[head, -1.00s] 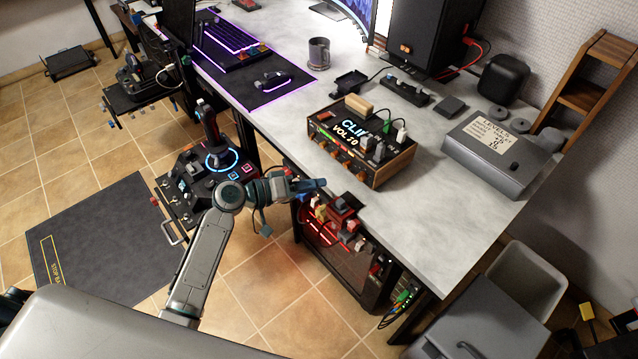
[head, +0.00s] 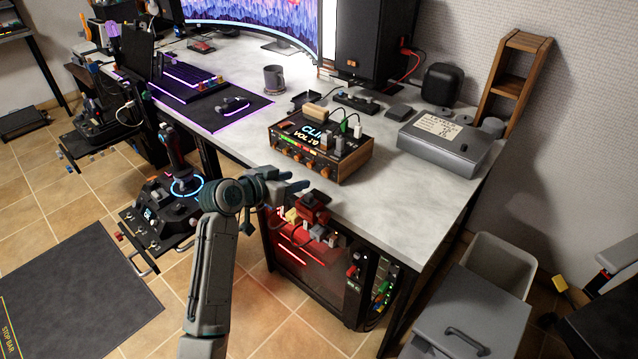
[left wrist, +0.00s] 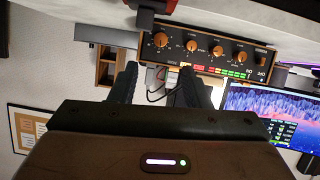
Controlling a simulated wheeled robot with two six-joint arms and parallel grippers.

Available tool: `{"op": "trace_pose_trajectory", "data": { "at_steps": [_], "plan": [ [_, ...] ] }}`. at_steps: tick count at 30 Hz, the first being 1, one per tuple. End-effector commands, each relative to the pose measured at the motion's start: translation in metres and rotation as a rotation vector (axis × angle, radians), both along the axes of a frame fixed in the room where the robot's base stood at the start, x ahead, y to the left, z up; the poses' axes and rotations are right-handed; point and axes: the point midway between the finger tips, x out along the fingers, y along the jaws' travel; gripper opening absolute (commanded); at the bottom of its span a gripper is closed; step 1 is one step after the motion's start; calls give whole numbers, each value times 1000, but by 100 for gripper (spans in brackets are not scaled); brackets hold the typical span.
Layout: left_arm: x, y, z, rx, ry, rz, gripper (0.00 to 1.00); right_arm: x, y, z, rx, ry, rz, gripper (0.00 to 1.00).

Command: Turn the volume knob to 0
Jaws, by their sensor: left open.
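The audio box (head: 350,165) with wooden ends stands near the desk's front edge. Its top display reads about "VOL 19", partly hidden by plugs. Its front panel carries a row of orange knobs (head: 310,162). I cannot tell which is the volume knob. My left gripper (head: 300,187) is open and empty in front of the box, apart from the knobs; its two fingers also show in the left wrist view (left wrist: 158,80). My right gripper is not in view.
A red device with plugs (head: 313,205) is at the desk edge just below my left gripper. A grey box (head: 440,150) with a note lies right of the audio box. A mug (head: 274,78) and keyboard (head: 185,85) stand behind. The desk's right front (head: 390,215) is clear.

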Motion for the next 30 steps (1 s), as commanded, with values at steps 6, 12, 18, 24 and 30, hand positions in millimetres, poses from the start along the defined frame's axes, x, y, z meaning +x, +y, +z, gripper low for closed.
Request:
{"op": "trace_pose_trajectory", "data": {
  "at_steps": [6, 12, 18, 24, 30],
  "plan": [
    [23, -19, -11, -4, 3, -1, 43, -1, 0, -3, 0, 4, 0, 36],
    [51, -41, -25, -4, 3, 0, 43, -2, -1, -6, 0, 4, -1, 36],
    [70, -55, -36, -3, 2, -1, 43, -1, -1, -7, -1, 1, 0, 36],
    [76, -60, -39, -2, 0, 0, 43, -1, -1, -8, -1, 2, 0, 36],
    [76, -60, -39, -2, 0, 0, 43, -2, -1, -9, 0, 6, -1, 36]
  ]
}}
